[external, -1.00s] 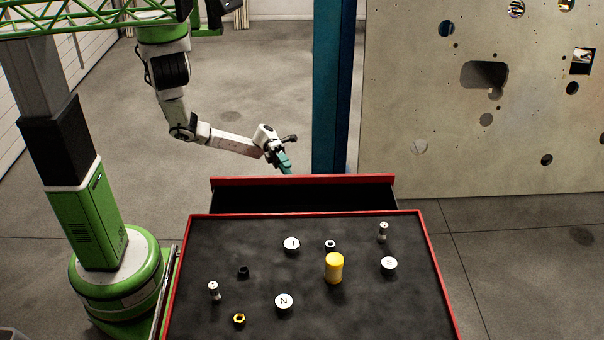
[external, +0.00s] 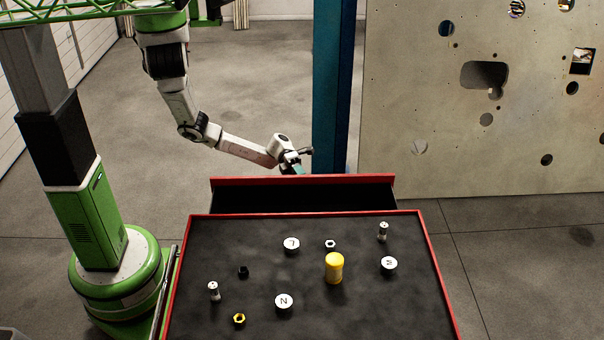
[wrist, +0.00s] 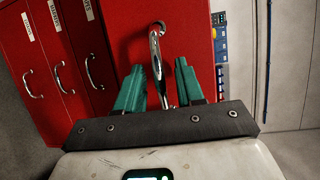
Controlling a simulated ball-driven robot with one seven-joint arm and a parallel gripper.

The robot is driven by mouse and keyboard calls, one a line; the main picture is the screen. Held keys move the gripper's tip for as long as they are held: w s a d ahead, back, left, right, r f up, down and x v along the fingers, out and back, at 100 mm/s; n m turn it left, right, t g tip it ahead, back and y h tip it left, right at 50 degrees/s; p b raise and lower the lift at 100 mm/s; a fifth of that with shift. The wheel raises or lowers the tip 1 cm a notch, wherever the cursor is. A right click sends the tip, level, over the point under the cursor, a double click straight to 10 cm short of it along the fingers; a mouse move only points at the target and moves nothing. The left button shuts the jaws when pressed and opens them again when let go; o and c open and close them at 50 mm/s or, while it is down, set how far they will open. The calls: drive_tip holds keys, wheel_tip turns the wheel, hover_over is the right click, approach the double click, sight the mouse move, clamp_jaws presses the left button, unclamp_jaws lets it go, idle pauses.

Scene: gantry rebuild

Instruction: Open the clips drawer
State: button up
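A drawer with a red front (external: 300,181) stands pulled out from the far side of the red and black cabinet in the external view. Its visible inside is dark. In the wrist view its red front (wrist: 190,30) carries a curved metal handle (wrist: 155,50); no label shows on the visible part. My gripper (wrist: 160,72) is open, with its teal fingers apart on either side of this handle. In the external view my gripper (external: 299,168) is just behind the drawer front, its fingertips partly hidden by it.
The cabinet top (external: 225,240) holds a yellow cylinder (external: 334,268) and several small parts. A blue post (external: 332,90) stands beyond the drawer.

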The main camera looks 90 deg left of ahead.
drive_tip(key=shift+d, duration=0.2)
clamp_jaws()
drive_tip(key=shift+f, duration=0.1)
idle(0.5)
